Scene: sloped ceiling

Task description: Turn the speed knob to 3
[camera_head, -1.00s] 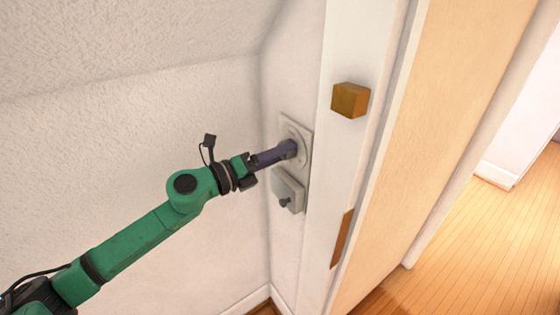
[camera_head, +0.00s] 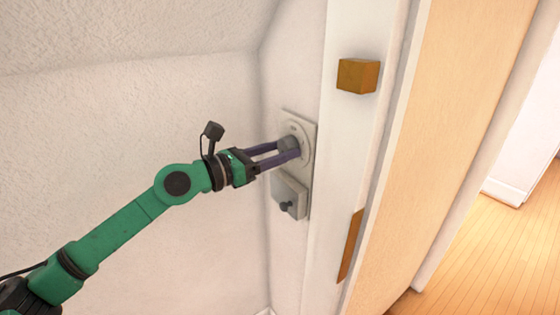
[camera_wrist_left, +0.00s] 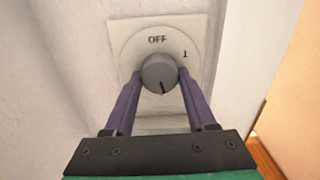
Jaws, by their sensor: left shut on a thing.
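The speed knob (camera_head: 288,145) is a grey round knob on a pale plate (camera_head: 303,129) on the wall. In the left wrist view the knob (camera_wrist_left: 159,71) shows a dark mark low on its face, pointing down. On the plate (camera_wrist_left: 117,38) I can read "OFF" above the knob and "1" to its upper right; the lower markings are hidden or unreadable. My left gripper (camera_head: 287,151) has its two purple fingers on either side of the knob and is shut on it. My right gripper is not in view.
A smaller plate with a dark knob (camera_head: 286,206) sits just below. A brass-coloured block (camera_head: 357,76) sticks out from the white door frame (camera_head: 346,130) on the right. The sloped ceiling (camera_head: 130,35) is overhead; wooden floor (camera_head: 480,260) lies at the far right.

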